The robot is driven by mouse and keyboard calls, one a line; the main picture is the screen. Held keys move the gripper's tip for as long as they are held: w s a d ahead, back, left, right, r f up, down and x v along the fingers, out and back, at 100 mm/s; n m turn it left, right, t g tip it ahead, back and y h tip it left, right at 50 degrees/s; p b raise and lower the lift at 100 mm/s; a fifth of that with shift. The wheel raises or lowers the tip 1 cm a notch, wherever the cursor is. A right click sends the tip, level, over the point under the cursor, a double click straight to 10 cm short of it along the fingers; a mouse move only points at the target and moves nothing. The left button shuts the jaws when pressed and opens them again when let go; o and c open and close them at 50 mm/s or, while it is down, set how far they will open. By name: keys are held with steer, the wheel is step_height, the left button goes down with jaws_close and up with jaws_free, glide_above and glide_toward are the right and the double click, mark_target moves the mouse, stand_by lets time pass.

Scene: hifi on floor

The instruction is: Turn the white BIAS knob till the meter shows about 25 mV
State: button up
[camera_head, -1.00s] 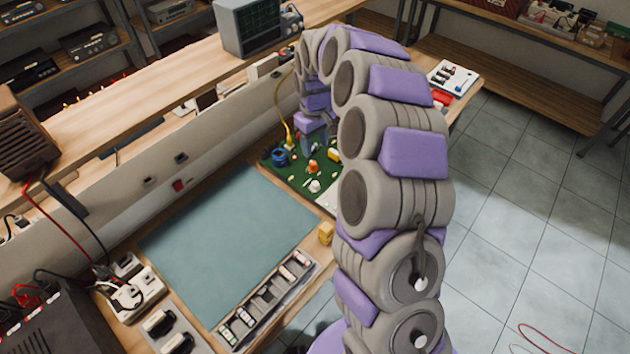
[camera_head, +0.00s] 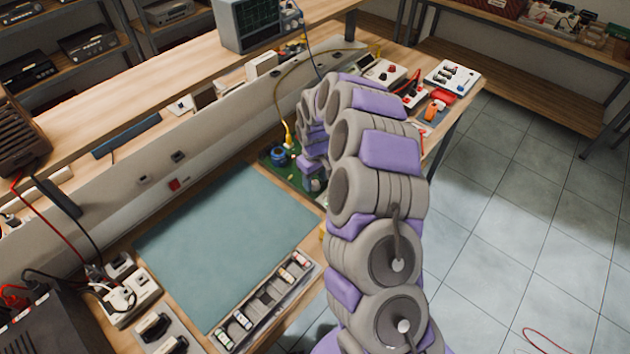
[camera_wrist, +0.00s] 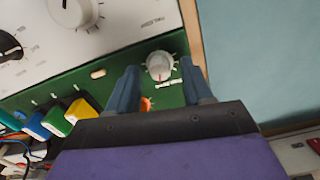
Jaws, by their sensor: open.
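In the wrist view a small white knob (camera_wrist: 160,65) with a red pointer mark stands on the green circuit board (camera_wrist: 104,80). A white label beside it is too small to read. My gripper (camera_wrist: 160,71) is open, with one dark blue finger on each side of the knob. I cannot tell whether either finger touches it. In the head view my gripper (camera_head: 314,183) is low over the green board (camera_head: 267,156), and my arm hides most of the board and the knob. No meter reading is legible in either view.
A white panel (camera_wrist: 130,25) with a larger white knob (camera_wrist: 73,12) and a black knob (camera_wrist: 10,47) adjoins the board. Yellow, green and blue blocks (camera_wrist: 80,109) stand on the board. A bare teal mat (camera_head: 225,240) lies beside it. A blue coil (camera_head: 279,156) is near my gripper.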

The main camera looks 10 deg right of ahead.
steer(key=shift+f, duration=0.25)
steer(key=shift+c, duration=0.4)
jaws_close()
steer(key=shift+r, duration=0.1)
